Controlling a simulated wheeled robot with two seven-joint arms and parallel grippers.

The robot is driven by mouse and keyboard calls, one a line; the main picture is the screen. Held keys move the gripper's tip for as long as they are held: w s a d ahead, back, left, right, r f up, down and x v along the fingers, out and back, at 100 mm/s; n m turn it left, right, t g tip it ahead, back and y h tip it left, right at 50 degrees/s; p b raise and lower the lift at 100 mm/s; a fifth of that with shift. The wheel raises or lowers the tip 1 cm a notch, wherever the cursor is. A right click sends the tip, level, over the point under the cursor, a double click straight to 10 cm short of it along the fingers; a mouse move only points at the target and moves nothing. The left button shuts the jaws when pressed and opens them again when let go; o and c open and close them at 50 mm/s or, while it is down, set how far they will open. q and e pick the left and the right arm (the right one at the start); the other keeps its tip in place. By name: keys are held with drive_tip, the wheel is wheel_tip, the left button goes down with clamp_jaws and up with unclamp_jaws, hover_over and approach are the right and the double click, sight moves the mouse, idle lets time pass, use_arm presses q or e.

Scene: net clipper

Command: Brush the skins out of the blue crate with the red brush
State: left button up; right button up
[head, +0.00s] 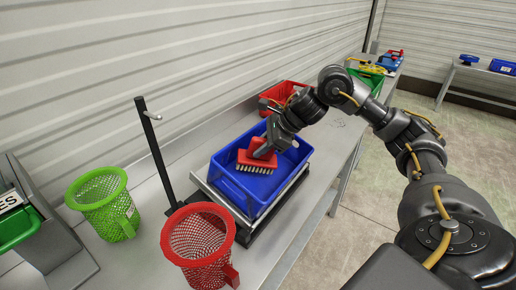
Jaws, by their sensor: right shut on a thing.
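The blue crate (293,170) stands on a grey scale-like platform (278,211) on the metal table. The red brush (258,158), with pale bristles pointing down, is inside the crate's opening near its left side. My right gripper (266,147) reaches in from the upper right and is shut on the brush. I cannot tell whether the bristles touch the crate floor. No skins can be made out; the brush and gripper hide part of the crate's inside. My left gripper is not in view.
A red mesh basket (198,236) stands in front of the crate, a green mesh basket (102,204) to its left. A black post (154,150) rises between them and the wall. A red crate (284,94) sits behind the blue crate. The floor at right is clear.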

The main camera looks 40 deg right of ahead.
sight(262, 139)
drive_tip(key=shift+s+r, duration=0.15)
drive_tip(key=shift+r, duration=0.45)
drive_tip(key=shift+d+r, duration=0.1)
drive_tip(key=shift+s+d+r+p, duration=0.1)
drive_tip(key=shift+s+r+p, duration=0.15)
drive_tip(key=shift+r+p, duration=0.4)
drive_tip(key=shift+s+r+p, duration=0.25)
drive_tip(key=shift+r+p, duration=0.2)
drive_tip(key=shift+r, duration=0.25)
